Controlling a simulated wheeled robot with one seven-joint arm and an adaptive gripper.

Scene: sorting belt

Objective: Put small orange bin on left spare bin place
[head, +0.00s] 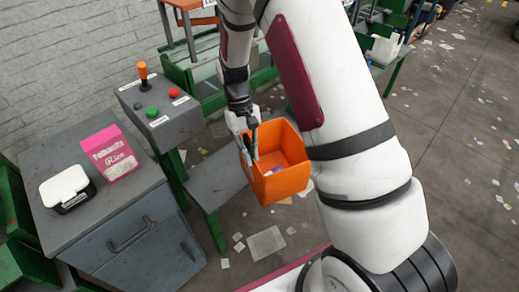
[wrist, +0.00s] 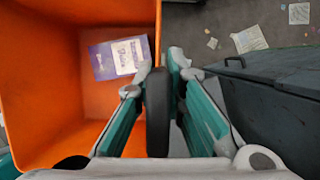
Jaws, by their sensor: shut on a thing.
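The small orange bin (head: 284,178) hangs in the air in the middle of the head view, beside my white arm. My gripper (head: 250,150) is shut on its left wall, with one finger inside and one outside. In the wrist view the bin (wrist: 50,90) fills the left side, and its wall runs between the fingers of my gripper (wrist: 165,75). A purple and white packet (wrist: 117,58) lies inside the bin. I cannot tell which spot is the left spare bin place.
A grey cabinet (head: 125,240) at left bears a pink rice box (head: 109,153) and a white-and-black container (head: 67,188). A control box (head: 160,108) with a joystick stands behind it. A low grey bench (head: 214,180) is under the bin. Paper litter (head: 266,243) lies on the floor.

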